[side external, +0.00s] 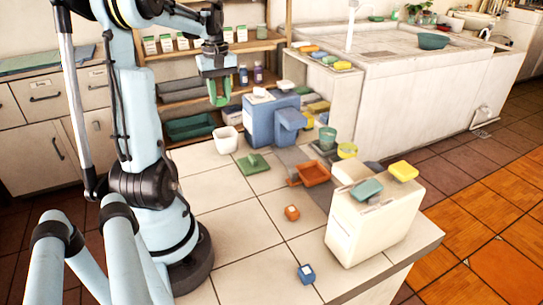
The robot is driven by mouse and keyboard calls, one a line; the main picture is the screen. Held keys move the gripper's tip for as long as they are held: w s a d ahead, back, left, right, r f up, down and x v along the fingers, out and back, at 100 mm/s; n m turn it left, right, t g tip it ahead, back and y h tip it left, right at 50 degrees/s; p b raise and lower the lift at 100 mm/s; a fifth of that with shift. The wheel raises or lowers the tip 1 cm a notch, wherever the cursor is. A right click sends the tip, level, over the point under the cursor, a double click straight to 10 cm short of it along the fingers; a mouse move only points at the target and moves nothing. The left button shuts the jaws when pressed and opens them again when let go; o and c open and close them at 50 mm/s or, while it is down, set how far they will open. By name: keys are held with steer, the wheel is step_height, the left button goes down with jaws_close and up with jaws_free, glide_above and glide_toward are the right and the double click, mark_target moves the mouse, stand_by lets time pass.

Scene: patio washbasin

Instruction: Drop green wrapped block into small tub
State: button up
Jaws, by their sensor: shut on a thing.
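My gripper (218,92) is raised over the far left of the tiled counter. It is shut on a green thing, which I take to be the green wrapped block (219,99); it is small here and its wrapping is not clear. A small white tub (227,140) stands upright on the counter, lower in the picture than the gripper and slightly to its right. The block is apart from the tub, in the air. The inside of the tub is hard to make out.
A blue box (270,120) stands right of the tub. A green flat piece with a knob (253,164) lies in front. An orange tray (312,174), an orange block (292,212), a blue cube (306,274) and a cream box (370,225) are nearer. Tiles at front left are clear.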

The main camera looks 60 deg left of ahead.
mark_target(221, 97)
steer(key=shift+f, duration=3.85)
steer(key=o, duration=1.1)
step_height(221, 97, up, 12)
steer(key=shift+d, duration=0.1)
